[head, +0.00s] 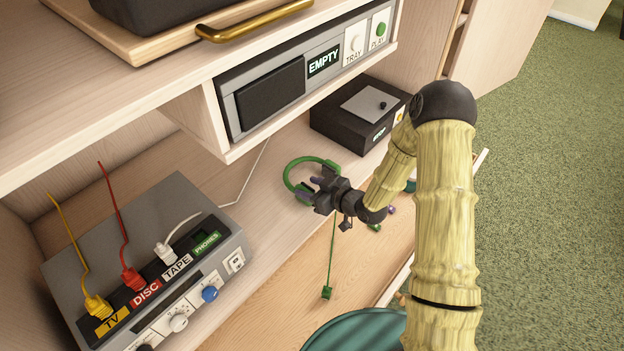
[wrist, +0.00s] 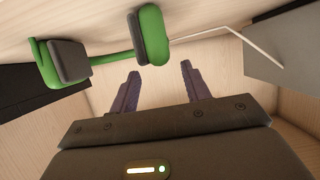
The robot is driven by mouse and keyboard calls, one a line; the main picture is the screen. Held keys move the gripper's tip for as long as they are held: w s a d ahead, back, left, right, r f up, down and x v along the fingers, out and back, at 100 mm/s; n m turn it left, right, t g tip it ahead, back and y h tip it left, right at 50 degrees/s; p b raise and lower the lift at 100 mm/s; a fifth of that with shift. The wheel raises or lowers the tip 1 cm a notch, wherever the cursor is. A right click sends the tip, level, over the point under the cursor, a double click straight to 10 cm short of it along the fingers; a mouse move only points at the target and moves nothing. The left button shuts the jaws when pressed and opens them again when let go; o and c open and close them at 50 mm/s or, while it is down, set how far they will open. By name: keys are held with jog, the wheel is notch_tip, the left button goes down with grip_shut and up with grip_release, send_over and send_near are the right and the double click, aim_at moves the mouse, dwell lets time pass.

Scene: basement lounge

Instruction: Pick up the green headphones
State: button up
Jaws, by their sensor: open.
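The green headphones (head: 289,178) lie on the wooden shelf in the head view, partly hidden by my gripper. In the wrist view the headphones (wrist: 152,36) show two green ear cups with dark pads, joined by a green band, just beyond and left of my fingers. My gripper (head: 318,188) is at the headphones in the head view. In the wrist view my gripper (wrist: 160,80) has its two purple fingers apart, with nothing between them. Whether a finger touches the headphones I cannot tell. A green cord with a green plug (head: 327,292) hangs below the shelf edge.
A grey box (head: 195,215) with TV, DISC, TAPE and PHONES sockets stands at left. A black box (head: 352,118) sits on the shelf behind the headphones. A panel (head: 300,80) marked EMPTY, TRAY and PLAY is above. A round teal thing (head: 360,330) is below.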

aim_at(303, 188)
jog(key=shift+d, duration=0.1)
jog(key=x, duration=0.3)
jog(key=b+x, duration=0.1)
jog(key=shift+s+f, duration=0.25)
jog(key=shift+f, duration=0.15)
jog(key=shift+w+a+f, duration=0.1)
jog(key=shift+w+a, duration=0.2)
jog(key=shift+a, duration=0.25)
jog(key=shift+c, duration=0.5)
grip_shut()
